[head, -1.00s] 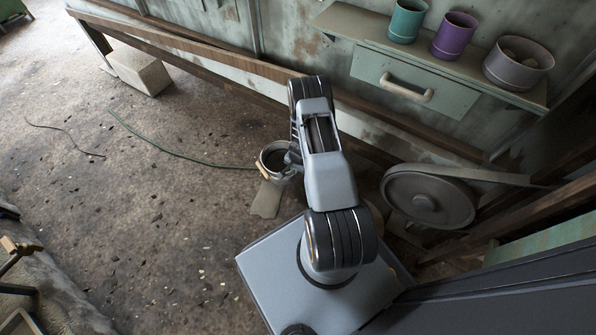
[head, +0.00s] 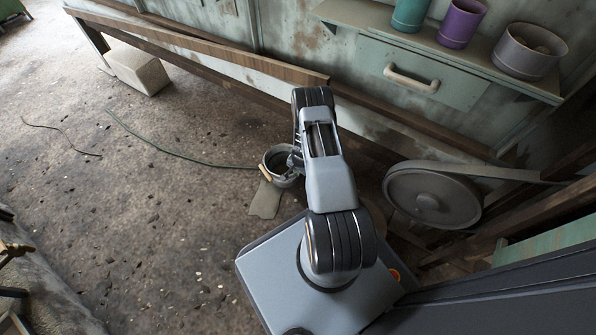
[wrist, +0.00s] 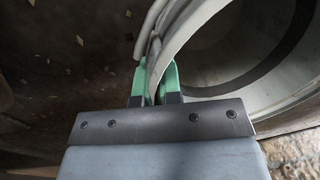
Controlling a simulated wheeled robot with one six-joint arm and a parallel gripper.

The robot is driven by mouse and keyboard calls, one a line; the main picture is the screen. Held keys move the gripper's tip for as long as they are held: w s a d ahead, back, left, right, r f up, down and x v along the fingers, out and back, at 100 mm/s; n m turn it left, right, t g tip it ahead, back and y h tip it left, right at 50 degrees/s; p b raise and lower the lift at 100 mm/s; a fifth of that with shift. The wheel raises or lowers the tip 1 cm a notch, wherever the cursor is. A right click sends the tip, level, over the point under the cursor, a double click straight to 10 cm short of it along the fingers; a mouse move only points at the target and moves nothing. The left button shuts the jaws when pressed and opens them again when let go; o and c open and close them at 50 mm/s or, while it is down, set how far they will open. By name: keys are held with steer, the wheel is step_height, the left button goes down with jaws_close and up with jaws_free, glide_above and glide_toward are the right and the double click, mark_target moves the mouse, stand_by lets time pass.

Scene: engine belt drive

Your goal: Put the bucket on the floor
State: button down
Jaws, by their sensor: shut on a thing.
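The bucket (head: 272,172) is a small grey metal pail with a wooden grip on its handle at its left side. In the head view it is at the middle, just left of my arm. My gripper (head: 293,161) is at the bucket's right rim, partly hidden by my arm. In the wrist view the green fingers of my gripper (wrist: 158,82) are shut on the rim of the bucket (wrist: 215,62), one on each side of its wall. The bucket's inside is seen from the side there. Whether its bottom touches the floor (head: 180,215) I cannot tell.
A flat tan piece (head: 266,200) lies on the floor below the bucket. A green hose (head: 165,150) runs to its left. A belt wheel (head: 432,198) stands at right. A shelf with pots (head: 527,50) and a drawer (head: 410,78) is behind. The floor at left is mostly clear.

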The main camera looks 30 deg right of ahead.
steer(key=c, duration=1.3)
jaws_free()
steer(key=w+a+r+n+t+p, duration=0.1)
steer(key=a+r+n+p, duration=0.25)
steer(key=r, duration=1.45)
steer(key=a+r+n+p, duration=0.2)
steer(key=a+r, duration=0.3)
steer(key=r, duration=1.4)
steer(key=s+a+r+n, duration=0.3)
steer(key=s+a+r, duration=0.1)
steer(key=s+r, duration=0.4)
steer(key=s+a+r+n, duration=0.4)
steer(key=s+r, duration=0.4)
steer(key=shift+s+a+r+h, duration=0.2)
steer(key=shift+s+a+h, duration=0.1)
steer(key=shift+s+a, duration=0.05)
